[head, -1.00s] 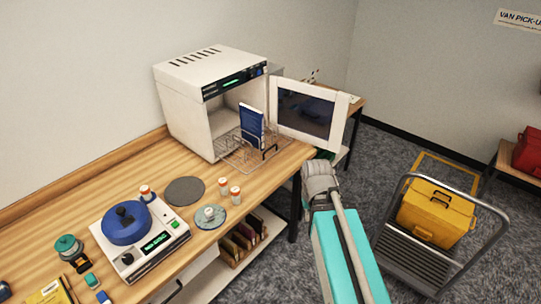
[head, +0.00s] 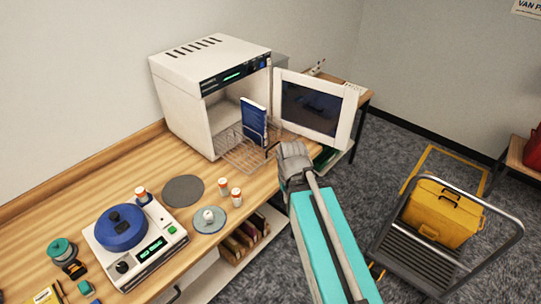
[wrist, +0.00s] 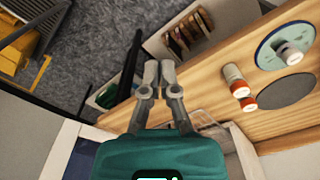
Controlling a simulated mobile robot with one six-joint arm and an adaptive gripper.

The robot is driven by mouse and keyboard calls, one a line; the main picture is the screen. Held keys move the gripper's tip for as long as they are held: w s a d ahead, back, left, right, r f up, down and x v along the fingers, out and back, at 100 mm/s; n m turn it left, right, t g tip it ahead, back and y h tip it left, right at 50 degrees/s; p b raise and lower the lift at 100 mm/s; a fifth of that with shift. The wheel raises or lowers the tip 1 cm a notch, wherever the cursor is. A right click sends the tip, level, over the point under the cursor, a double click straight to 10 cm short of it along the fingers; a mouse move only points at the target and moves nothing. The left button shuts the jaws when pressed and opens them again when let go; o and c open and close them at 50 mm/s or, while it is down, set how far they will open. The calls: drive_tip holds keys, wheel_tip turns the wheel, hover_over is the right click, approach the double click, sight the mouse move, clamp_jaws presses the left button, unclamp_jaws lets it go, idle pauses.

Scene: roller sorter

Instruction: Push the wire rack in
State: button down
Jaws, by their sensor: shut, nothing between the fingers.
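The wire rack (head: 240,157) sticks out of the front of the white oven-like cabinet (head: 183,93), over the wooden bench. A blue pack (head: 254,121) stands upright in it. The cabinet door (head: 313,106) is swung open to the right. My gripper (head: 291,148) is shut and empty, just right of the rack's front end in the head view, partly in front of the door's lower edge. I cannot tell whether it touches the rack. In the wrist view my gripper (wrist: 160,73) shows its fingers together, with part of the rack (wrist: 207,128) behind them.
A scale-like device with a blue top (head: 121,227), a grey disc (head: 183,191), a light disc (head: 208,219) and two orange-and-white bottles (head: 235,197) stand on the bench (head: 150,177). A trolley (head: 420,262) with a yellow case (head: 443,212) is on the floor at right.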

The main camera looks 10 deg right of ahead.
drive_tip(key=shift+w+a, duration=0.15)
drive_tip(key=shift+a, duration=0.25)
drive_tip(key=w+f+m+t+y+b, duration=0.35)
drive_tip(key=w+f+y+b, duration=0.6)
drive_tip(key=b, duration=0.65)
drive_tip(key=w+d+f+m+t+y+b, duration=0.1)
drive_tip(key=w+d+m+t+y+b, duration=0.3)
drive_tip(key=w+d+t+b, duration=0.4)
drive_tip(key=w+d+b, duration=0.3)
drive_tip(key=d+b, duration=0.1)
drive_tip(key=b, duration=0.2)
drive_tip(key=shift+w+d+f+m, duration=0.15)
drive_tip(key=shift+f+m, duration=0.2)
drive_tip(key=shift+f, duration=0.05)
drive_tip(key=shift+w+t, duration=0.1)
drive_tip(key=shift+t, duration=0.15)
